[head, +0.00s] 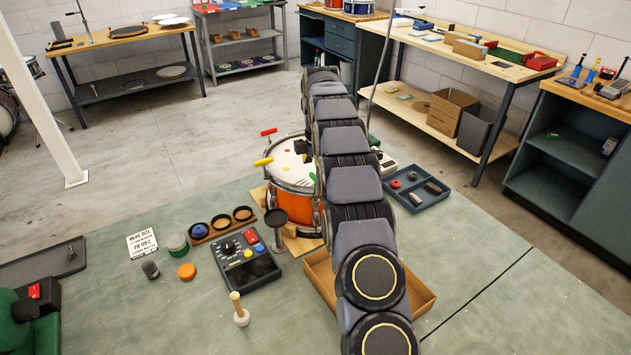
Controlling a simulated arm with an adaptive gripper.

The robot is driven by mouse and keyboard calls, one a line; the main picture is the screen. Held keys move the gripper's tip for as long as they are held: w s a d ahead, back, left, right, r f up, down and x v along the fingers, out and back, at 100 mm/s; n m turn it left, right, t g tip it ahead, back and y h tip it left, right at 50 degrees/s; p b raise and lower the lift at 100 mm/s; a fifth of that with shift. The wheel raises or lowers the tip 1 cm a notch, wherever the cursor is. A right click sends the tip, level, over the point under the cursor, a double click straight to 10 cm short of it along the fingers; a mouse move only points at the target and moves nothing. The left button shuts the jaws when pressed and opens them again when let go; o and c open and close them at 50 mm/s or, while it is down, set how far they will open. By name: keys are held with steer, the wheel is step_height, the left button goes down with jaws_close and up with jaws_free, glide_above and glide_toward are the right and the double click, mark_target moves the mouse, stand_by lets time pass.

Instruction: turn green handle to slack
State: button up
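The orange drum (291,203) stands on a wooden base left of my arm, and the arm covers its right side. A red handle (268,132) and a yellow handle (263,161) stick out at its left rim. Red, yellow and green dots mark the white drumhead (287,155). I cannot make out the green handle clearly; a small green dot (312,176) shows beside my arm, and the arm may hide the handle. A dark piece of my gripper (302,147) seems to show over the drumhead. Its fingertips and any contact are hidden.
A black control box (245,259) with knobs and a round-topped stand (276,226) are in front of the drum. A wooden tray (418,291) lies under my arm. A dark parts tray (416,192) is at right. The mat's right front is clear.

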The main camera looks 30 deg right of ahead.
mark_target(315, 177)
step_height(315, 177, up, 5)
steer(key=shift+r, duration=0.15)
steer(key=shift+a, duration=0.1)
stand_by(0.5)
steer(key=s+a+r+m+g, duration=0.1)
steer(key=s+a+r+m, duration=0.35)
steer(key=s+a, duration=0.4)
steer(key=s+a+r+m, duration=0.4)
steer(key=s+a+r, duration=0.1)
steer(key=s+a, duration=0.35)
steer(key=s+a+f+m, duration=0.2)
steer(key=s+a+m, duration=0.1)
steer(key=s, duration=0.8)
steer(key=s+a+f+m, duration=0.3)
steer(key=s+a+m, duration=0.1)
steer(key=s, duration=0.7)
steer(key=shift+s+f+g, duration=0.15)
steer(key=shift+f+g, duration=0.05)
steer(key=shift+g, duration=0.2)
